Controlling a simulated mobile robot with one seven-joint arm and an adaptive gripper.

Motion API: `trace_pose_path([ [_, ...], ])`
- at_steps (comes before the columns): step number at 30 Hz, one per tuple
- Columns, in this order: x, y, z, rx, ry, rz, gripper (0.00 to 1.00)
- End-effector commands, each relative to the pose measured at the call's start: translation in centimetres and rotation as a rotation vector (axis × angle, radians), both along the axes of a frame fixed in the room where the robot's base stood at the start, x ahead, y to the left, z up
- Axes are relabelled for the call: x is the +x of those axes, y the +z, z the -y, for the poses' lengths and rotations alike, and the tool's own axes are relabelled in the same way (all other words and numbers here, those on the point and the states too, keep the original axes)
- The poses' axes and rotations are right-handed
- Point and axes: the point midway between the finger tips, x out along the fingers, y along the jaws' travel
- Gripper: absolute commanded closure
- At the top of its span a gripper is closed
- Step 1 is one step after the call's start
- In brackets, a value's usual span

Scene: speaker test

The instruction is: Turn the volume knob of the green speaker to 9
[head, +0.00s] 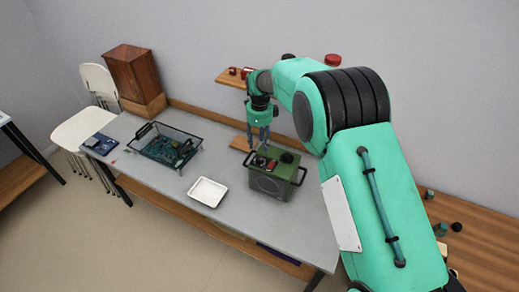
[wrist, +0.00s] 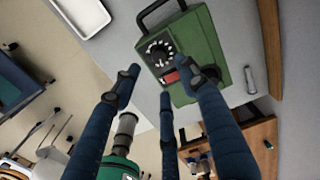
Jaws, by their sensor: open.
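The green speaker (head: 268,186) stands on the grey table, with a round grille on its front and dark handles at its sides. In the wrist view the speaker (wrist: 205,45) shows its top face with a black volume knob (wrist: 158,52) ringed by white marks. The knob's setting is too small to read. A red part (wrist: 171,77) sits beside the knob. My gripper (head: 262,138) is above the speaker, toward its back. In the wrist view my gripper (wrist: 160,80) has its blue fingers spread, empty, apart from the knob.
A white tray (head: 207,191) lies left of the speaker. A black wire basket (head: 165,148) with circuit boards is farther left, near a wooden box (head: 134,73). A small grey cylinder (wrist: 250,80) lies beside the speaker. A wall shelf (head: 232,79) is behind my gripper.

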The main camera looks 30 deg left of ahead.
Motion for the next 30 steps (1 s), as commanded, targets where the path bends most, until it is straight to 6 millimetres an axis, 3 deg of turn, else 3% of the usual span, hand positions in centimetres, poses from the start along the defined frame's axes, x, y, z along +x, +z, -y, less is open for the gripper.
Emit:
trace_pose_path([
  [9, 0.0, 2.5, 0.0, 0.0, 0.0, 0.0, 0.57],
  [30, 0.1, 3.2, 0.4, 0.003, 0.007, 0.003, 0.57],
])
